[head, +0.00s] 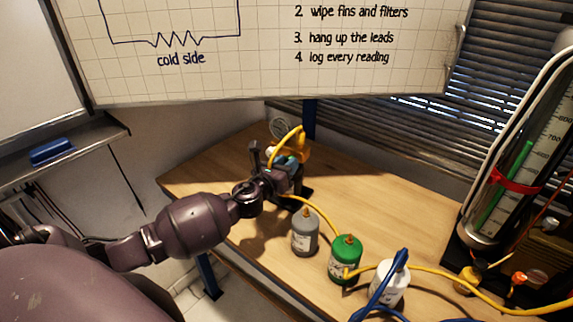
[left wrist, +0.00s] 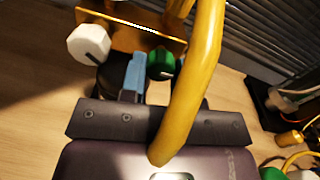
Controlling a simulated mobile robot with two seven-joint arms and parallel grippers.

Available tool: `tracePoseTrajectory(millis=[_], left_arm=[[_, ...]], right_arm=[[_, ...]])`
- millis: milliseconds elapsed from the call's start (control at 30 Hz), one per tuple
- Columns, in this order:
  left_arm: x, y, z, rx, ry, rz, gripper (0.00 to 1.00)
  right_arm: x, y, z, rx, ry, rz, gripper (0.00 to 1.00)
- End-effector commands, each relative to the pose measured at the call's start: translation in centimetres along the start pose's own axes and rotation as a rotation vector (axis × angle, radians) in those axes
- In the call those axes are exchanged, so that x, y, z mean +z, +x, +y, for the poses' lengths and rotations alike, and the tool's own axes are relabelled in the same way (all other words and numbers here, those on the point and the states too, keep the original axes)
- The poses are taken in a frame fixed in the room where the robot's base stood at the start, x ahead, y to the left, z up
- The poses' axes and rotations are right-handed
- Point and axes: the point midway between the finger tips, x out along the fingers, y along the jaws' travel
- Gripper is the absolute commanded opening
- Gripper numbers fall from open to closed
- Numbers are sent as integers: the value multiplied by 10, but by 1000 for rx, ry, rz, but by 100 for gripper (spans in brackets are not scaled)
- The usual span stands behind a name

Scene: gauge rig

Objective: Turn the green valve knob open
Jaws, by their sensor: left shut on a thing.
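The green valve knob (left wrist: 160,66) shows in the left wrist view on the front of the yellow manifold (left wrist: 135,27), with a dark mark on its face. A white knob (left wrist: 90,43) sits to its left. My left gripper (left wrist: 152,72) is shut on the green knob. In the head view my left gripper (head: 284,168) reaches the manifold (head: 298,143), where the knob itself is hidden. My right gripper is not in view.
A grey bottle (head: 305,235), a green bottle (head: 345,260) and a white bottle (head: 388,285) stand on the wooden bench (head: 240,165). Yellow and blue hoses cross its front right. A tall measuring cylinder (head: 510,165) stands at right. The bench's left back is clear.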

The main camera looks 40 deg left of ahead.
Motion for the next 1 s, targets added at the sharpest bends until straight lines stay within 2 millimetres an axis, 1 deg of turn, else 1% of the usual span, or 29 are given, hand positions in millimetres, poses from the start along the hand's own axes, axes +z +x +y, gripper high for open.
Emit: tracePoseTrajectory(millis=[167,367,700,1000], left_arm=[[0,0,0,1,-61,0,6],[1,0,0,1,-198,-1,6],[1,0,-1,1,-517,-1,6],[2,0,-1,1,-803,-1,6]], right_arm=[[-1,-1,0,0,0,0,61],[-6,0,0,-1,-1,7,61],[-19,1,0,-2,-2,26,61],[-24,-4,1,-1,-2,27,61]])
